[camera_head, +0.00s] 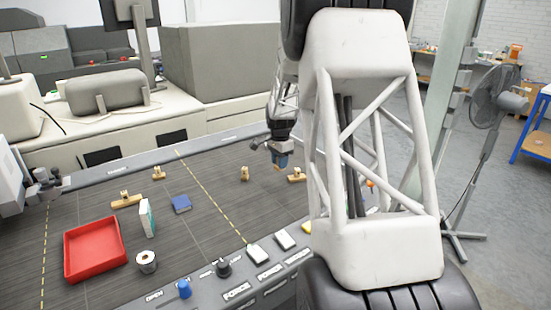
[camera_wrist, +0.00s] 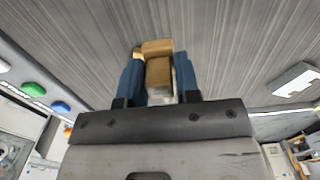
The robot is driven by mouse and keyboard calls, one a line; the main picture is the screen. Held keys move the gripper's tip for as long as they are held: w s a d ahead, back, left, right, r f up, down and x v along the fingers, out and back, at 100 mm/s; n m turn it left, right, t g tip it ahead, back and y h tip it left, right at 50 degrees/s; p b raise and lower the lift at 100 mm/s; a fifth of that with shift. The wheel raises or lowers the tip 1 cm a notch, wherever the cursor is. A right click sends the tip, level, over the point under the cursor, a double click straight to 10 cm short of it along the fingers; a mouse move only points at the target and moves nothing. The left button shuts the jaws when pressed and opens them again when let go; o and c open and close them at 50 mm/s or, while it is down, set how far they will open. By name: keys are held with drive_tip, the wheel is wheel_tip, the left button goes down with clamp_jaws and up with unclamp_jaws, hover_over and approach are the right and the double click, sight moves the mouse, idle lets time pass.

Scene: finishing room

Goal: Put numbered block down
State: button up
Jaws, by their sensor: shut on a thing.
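My gripper (camera_head: 281,160) hangs over the far right part of the dark grey table, its blue fingers pointing down. In the wrist view my gripper (camera_wrist: 158,78) is shut on a tan wooden-looking block (camera_wrist: 158,70), with one blue finger on each side. No number can be read on the block. In the wrist view the striped grey table surface lies beyond the block; I cannot tell whether the block touches it. In the head view the block is too small to make out clearly between the fingers.
Small wooden pieces stand near my gripper (camera_head: 244,174) (camera_head: 297,175) and farther left (camera_head: 126,200) (camera_head: 158,173). A red tray (camera_head: 67,262), a white-green box (camera_head: 147,218), a blue block (camera_head: 181,203) and a metallic roll (camera_head: 147,261) are left. The table's middle is mostly clear. A control panel (camera_head: 225,285) edges the front.

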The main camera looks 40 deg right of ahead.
drive_tip(key=w+d, duration=0.1)
drive_tip(key=w, duration=0.2)
drive_tip(key=w+d, duration=0.2)
drive_tip(key=w, duration=0.1)
drive_tip(key=w+d+f, duration=0.1)
drive_tip(key=w+d, duration=0.1)
drive_tip(key=w, duration=0.2)
drive_tip(key=shift+d, duration=0.2)
drive_tip(key=shift+f, duration=0.15)
drive_tip(key=shift+f, duration=1.7)
drive_tip(key=shift+f, duration=0.1)
drive_tip(key=o, duration=1)
drive_tip(key=shift+o, duration=0.2)
wheel_tip(320, 180, up, 12)
